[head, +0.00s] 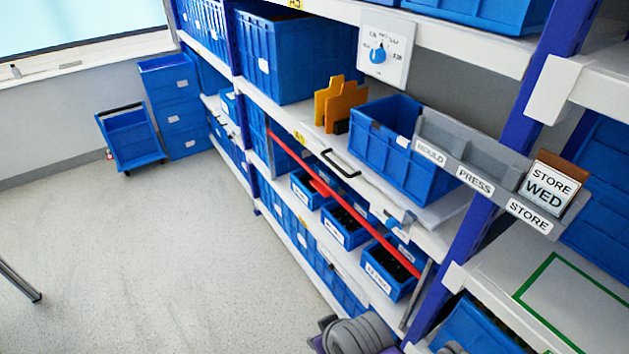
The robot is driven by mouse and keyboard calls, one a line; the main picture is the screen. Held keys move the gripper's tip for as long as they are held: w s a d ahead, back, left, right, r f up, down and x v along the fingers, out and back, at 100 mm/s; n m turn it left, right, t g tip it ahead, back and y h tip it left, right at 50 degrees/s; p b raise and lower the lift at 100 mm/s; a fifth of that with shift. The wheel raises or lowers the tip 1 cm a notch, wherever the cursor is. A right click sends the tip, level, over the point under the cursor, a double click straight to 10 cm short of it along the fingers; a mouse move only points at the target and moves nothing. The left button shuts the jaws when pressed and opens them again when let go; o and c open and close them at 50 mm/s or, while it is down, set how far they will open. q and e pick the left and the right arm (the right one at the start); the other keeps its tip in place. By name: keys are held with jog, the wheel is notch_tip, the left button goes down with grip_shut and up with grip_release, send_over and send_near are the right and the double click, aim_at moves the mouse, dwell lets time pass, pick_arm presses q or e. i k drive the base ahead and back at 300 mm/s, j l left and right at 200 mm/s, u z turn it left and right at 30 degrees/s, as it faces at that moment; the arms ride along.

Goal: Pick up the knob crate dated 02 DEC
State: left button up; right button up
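Three small blue crates with dark contents stand in a row on a lower shelf: a far crate (302,193), a middle crate (337,232) and a near crate (382,285). Each has a white front label. The near crate's label appears to end in DEC, but its day digits are too small to be sure of; the other two labels are unreadable. A red bar (345,197) runs diagonally across the front of this bay. Neither gripper's fingers show. A grey and purple part of my own body is at the bottom edge, below the crates.
A rotary switch (378,54) with a blue knob is above. A larger open blue bin (385,150) and orange pieces (338,104) are on the shelf over the crates. A card rack (475,160) reads MOULD, PRESS, STORE; its card reads STORE WED.

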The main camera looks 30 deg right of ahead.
aim_at(348, 222)
jog(key=i+j, duration=0.1)
jog(key=j, duration=0.2)
jog(key=i+j, duration=0.15)
jog(key=j, duration=0.2)
jog(key=i+j, duration=0.1)
jog(key=j, duration=0.2)
jog(key=j+z, duration=0.1)
jog(key=z, duration=0.35)
jog(key=j+z, duration=0.1)
jog(key=z, duration=0.35)
jog(key=j+z, duration=0.1)
jog(key=z, duration=0.4)
jog(key=j+z, duration=0.1)
jog(key=z, duration=0.35)
jog(key=i+j, duration=0.05)
